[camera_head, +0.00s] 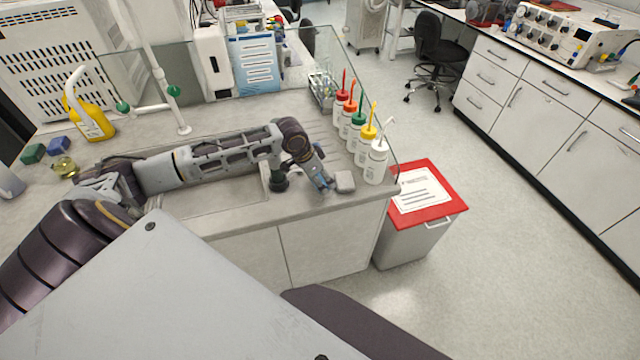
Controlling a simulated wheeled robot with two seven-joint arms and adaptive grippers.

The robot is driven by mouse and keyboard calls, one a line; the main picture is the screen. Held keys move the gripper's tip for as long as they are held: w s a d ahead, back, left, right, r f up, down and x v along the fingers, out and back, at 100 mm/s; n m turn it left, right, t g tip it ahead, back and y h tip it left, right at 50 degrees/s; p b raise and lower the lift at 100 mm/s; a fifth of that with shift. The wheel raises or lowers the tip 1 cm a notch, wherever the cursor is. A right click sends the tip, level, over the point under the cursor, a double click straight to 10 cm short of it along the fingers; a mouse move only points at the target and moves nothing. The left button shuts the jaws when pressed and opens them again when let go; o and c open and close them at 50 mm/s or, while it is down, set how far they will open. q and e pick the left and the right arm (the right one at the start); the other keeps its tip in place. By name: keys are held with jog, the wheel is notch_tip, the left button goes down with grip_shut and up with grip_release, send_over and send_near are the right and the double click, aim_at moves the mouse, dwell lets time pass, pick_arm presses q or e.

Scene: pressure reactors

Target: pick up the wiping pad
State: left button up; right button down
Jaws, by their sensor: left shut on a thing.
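The wiping pad (345,182) is a small pale grey block at the front right corner of the grey counter. My left arm reaches across the counter from the left, and my left gripper (326,182) is at the pad's left side, shut on it. The fingertips are small here, and their far side is hidden. I cannot tell whether the pad still touches the counter. My right gripper is not in view.
Several white wash bottles (377,161) with coloured caps stand just behind and right of the pad. A red-lidded bin (428,190) stands right of the counter. A sink (215,198) lies below my left arm.

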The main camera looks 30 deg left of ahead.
pick_arm(q)
jog(key=shift+r, duration=3.15)
jog(key=shift+o, duration=0.2)
jog(key=shift+c, duration=1)
jog(key=shift+d+f+n, duration=0.25)
jog(key=shift+d+f, duration=0.05)
jog(key=shift+d, duration=0.65)
jog(key=shift+d+f+n, duration=0.25)
jog(key=shift+d+f, duration=0.05)
jog(key=shift+d, duration=0.6)
jog(key=d+n+y, duration=0.2)
jog(key=d+n, duration=0.2)
jog(key=d, duration=0.4)
jog(key=shift+d+r, duration=0.35)
jog(key=shift+r, duration=0.05)
jog(key=shift+n, duration=0.3)
jog(key=shift+s, duration=0.1)
